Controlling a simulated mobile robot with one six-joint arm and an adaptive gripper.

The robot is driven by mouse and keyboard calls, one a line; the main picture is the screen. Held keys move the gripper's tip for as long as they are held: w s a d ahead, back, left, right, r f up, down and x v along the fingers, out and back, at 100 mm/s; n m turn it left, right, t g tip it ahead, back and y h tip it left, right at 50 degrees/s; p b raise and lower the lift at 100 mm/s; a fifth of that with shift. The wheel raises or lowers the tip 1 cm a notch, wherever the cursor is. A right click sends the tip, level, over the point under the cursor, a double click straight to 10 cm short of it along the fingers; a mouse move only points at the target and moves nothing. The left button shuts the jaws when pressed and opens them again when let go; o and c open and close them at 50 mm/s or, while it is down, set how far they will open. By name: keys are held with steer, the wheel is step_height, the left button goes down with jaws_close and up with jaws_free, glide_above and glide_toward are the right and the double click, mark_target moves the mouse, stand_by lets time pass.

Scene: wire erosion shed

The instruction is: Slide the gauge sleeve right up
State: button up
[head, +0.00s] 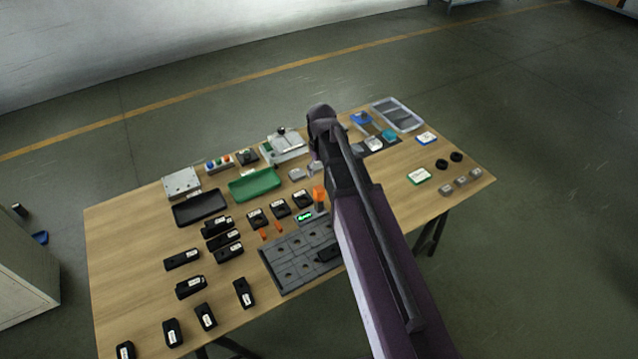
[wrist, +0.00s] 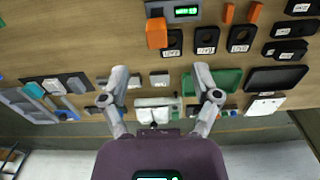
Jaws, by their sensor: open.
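I cannot tell for sure which part is the gauge sleeve. A small dark unit with a lit green display (head: 304,217) stands at the back of the grey tiled plate, and an orange block (head: 319,194) stands beside it. Both show at the top of the wrist view, the display (wrist: 186,11) right of the orange block (wrist: 156,33). My gripper (wrist: 160,70) is open, with nothing held between its fingers. It is above the table, with the orange block beyond its fingertips in the wrist view. In the head view my arm hides most of it.
A green tray (head: 254,184) and a black tray (head: 200,207) lie left of my arm. A white device with a dark knob (head: 284,144) stands behind. Several labelled black blocks fill the front left. A clear bin (head: 397,114) is at the back right. Bare wood lies at the left.

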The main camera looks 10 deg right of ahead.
mark_target(319, 188)
steer(key=shift+w+r+n, duration=0.15)
steer(key=shift+w+r, duration=0.2)
steer(key=shift+w, duration=0.25)
steer(key=shift+w+r+n, duration=0.15)
steer(key=shift+w+r, duration=0.15)
steer(key=shift+w, duration=0.3)
steer(key=shift+f, duration=0.1)
step_height(319, 188, down, 14)
steer(key=b, duration=1.3)
steer(key=shift+r, duration=0.2)
jaws_close()
